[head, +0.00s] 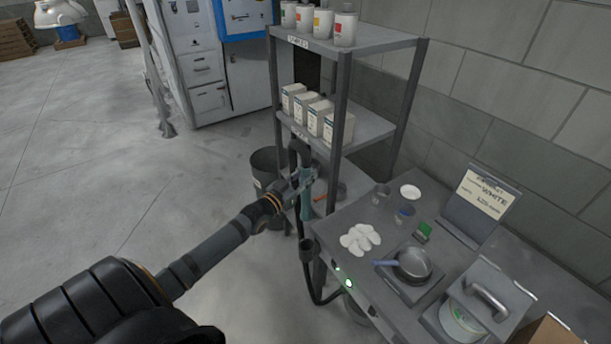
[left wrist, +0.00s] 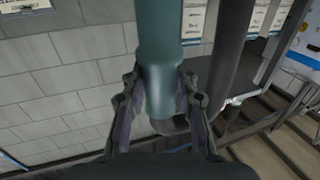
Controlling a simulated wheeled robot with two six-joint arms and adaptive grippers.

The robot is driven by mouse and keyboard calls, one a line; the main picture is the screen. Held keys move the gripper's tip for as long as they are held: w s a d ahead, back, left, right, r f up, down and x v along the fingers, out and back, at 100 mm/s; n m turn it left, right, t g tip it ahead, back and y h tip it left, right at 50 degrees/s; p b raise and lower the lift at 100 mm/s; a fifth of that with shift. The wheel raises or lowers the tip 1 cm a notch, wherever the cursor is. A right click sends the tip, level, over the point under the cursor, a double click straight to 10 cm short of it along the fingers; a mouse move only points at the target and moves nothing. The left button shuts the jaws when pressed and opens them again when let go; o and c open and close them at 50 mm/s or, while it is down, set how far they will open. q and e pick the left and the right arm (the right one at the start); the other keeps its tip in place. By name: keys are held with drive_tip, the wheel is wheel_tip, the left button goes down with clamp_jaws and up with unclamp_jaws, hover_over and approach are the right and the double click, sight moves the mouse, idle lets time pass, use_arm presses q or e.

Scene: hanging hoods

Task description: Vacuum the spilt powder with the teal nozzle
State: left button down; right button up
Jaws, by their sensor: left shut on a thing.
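My left gripper (head: 303,183) is shut on the teal nozzle (head: 306,203), beside the front of the shelf unit and the near left corner of the bench. In the left wrist view the teal nozzle (left wrist: 160,50) stands between the two fingers of the left gripper (left wrist: 161,92). A dark hose (head: 299,150) loops up behind the gripper; in the left wrist view a dark hose (left wrist: 229,65) curves beneath and beside the nozzle. The spilt powder (head: 360,238) lies as a white patch on the bench, to the right of the nozzle and apart from it. My right gripper is not in view.
The grey bench (head: 330,228) also holds a pan (head: 413,264) on a plate, small cups, a white dish (head: 410,192), a sign (head: 484,195) and a lidded container (head: 462,320). A shelf unit (head: 342,100) with boxes and bottles stands behind. A dark bin (head: 264,165) is left of it.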

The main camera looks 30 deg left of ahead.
use_arm(q)
drive_tip(key=shift+r+p, duration=0.45)
drive_tip(key=shift+r, duration=0.4)
drive_tip(key=shift+f, duration=0.1)
drive_tip(key=w+d+f+b, duration=0.3)
drive_tip(key=w+d+b, duration=0.1)
drive_tip(key=d+b, duration=0.3)
drive_tip(key=w+d+f+b, duration=0.4)
drive_tip(key=d+b, duration=0.3)
drive_tip(key=d, duration=0.1)
drive_tip(key=f+b, duration=0.1)
drive_tip(key=f, duration=0.1)
drive_tip(key=f+b, duration=0.1)
drive_tip(key=b, duration=0.1)
drive_tip(key=f+b, duration=0.2)
drive_tip(key=shift+a+f, duration=0.3)
drive_tip(key=shift+d+r, duration=0.1)
